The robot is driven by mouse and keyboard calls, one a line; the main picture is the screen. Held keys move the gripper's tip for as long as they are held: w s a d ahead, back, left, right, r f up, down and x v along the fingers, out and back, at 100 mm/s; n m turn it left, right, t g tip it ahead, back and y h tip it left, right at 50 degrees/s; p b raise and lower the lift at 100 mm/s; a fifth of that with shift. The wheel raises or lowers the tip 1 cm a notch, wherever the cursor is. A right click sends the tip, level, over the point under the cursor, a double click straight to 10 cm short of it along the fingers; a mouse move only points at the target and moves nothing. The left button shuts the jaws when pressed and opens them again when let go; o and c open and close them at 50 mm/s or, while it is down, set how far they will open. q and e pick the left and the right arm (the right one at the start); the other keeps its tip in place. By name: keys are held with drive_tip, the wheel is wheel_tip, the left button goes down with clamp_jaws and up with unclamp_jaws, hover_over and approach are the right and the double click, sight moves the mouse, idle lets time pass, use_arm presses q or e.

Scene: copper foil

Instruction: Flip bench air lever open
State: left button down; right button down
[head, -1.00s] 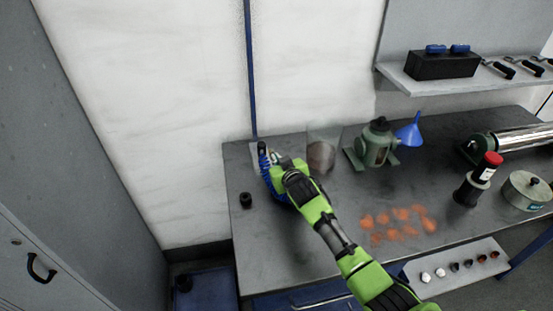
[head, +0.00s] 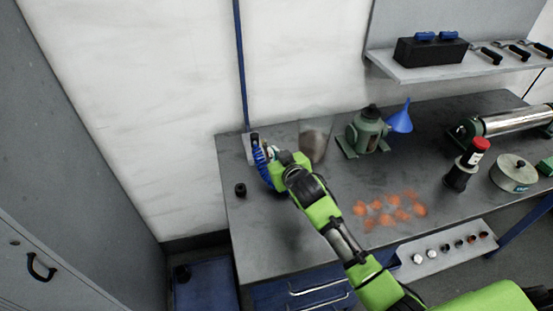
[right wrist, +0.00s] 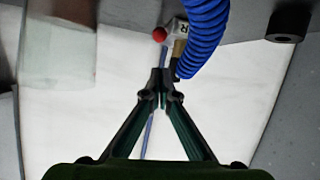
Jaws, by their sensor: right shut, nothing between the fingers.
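The bench air fitting (head: 254,138) stands at the back left corner of the workbench (head: 262,240), below a blue pipe. A blue coiled hose (right wrist: 205,30) hangs from the fitting beside a brass piece. My right gripper (right wrist: 163,76) is shut and empty, its tips close to the fitting; contact cannot be told. In the head view the right gripper (head: 270,156) partly hides the fitting and hose. My left gripper is not in view.
A clear container (head: 315,146) stands just right of my gripper, with a green device (head: 368,131) and blue funnel (head: 401,118) beyond. A small black cylinder (head: 240,190) stands near the left edge. Orange pieces (head: 392,209) lie mid-bench. A grey cabinet is at left.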

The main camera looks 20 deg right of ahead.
drive_tip(key=s, duration=0.2)
drive_tip(key=shift+s+r, duration=0.1)
drive_tip(key=shift+s, duration=0.2)
drive_tip(key=shift+r, duration=0.1)
